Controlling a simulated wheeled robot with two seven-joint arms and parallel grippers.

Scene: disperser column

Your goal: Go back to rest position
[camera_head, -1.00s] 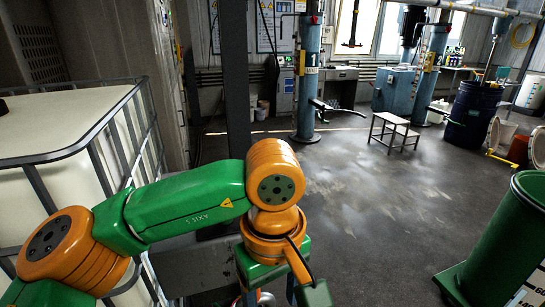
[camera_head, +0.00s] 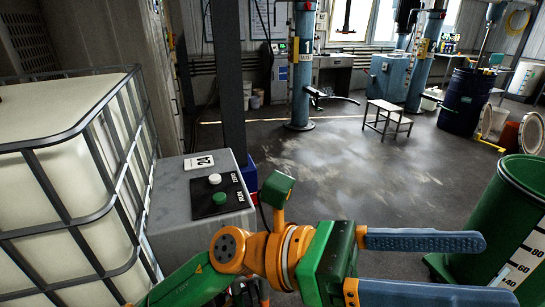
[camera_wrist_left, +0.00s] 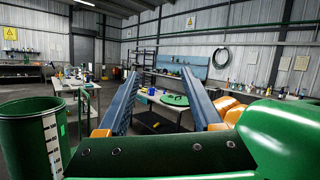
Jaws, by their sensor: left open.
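My left gripper (camera_head: 428,268) reaches in at the bottom of the head view, its two blue fingers pointing right. The fingers are spread apart with nothing between them. The left wrist view also shows the open, empty fingers (camera_wrist_left: 160,100). A grey control box (camera_head: 180,210) stands behind and left of the gripper, with a white button (camera_head: 214,179) and a green button (camera_head: 220,198) on a black panel. The gripper is apart from the box. My right gripper is in neither view.
A white tank in a metal cage (camera_head: 60,180) stands at the left. A green drum (camera_head: 510,215) with a white scale stands close to the fingertips' right. A stool (camera_head: 388,115) and a blue drum (camera_head: 468,100) stand farther back. The middle floor is clear.

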